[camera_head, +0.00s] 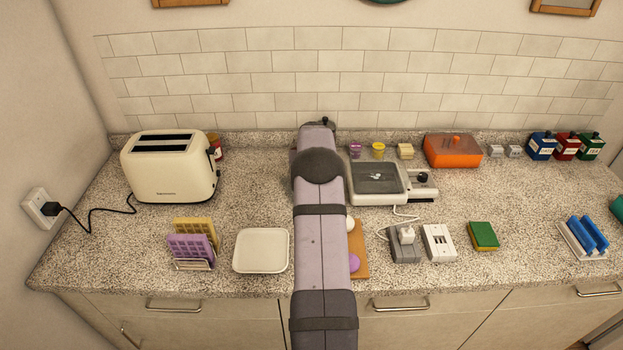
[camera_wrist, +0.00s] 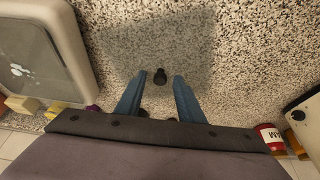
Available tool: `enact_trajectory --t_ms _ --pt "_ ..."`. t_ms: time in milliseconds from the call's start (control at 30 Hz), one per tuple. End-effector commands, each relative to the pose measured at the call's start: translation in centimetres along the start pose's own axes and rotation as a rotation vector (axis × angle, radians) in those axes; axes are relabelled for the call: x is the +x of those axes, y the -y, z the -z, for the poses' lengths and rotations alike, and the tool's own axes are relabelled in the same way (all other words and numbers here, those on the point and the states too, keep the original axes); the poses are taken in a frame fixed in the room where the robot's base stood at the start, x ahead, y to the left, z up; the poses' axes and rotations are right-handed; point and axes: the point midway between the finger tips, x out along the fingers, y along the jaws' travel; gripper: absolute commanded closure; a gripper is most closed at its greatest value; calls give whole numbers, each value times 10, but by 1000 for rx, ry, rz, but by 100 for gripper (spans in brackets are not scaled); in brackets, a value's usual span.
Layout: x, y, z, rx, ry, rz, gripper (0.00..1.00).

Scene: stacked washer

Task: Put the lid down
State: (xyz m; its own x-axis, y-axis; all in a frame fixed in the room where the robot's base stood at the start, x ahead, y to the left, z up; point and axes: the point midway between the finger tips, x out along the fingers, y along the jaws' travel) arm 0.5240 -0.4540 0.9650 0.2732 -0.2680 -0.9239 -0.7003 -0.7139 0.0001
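The lid (camera_wrist: 125,40) shows in the wrist view as a dark, see-through panel with the speckled counter visible through it. It appears to lie flat on the counter. Its black knob (camera_wrist: 160,76) stands between the tips of my gripper's blue fingers (camera_wrist: 160,88). The fingers are apart, with a gap on each side of the knob. The white cooker (camera_wrist: 78,60) is beside the lid at left; in the head view this cooker (camera_head: 378,180) is right of my arm. My arm hides most of the lid and my gripper in the head view.
A cream toaster (camera_head: 170,165) and a red jam jar (camera_wrist: 270,136) stand left of my arm in the head view. A white tray (camera_head: 262,251) lies in front. Small cups and an orange box (camera_head: 452,151) line the back. The tiled wall closes off the rear.

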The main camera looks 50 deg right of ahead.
Motion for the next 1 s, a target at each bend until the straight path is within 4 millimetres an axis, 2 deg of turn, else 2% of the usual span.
enact_trajectory --t_ms 300,467,1000 --pt "-6 0 2 0 -1 0 65" --pt "-18 0 2 0 -3 0 65" --pt "-101 0 1 0 -3 0 65"
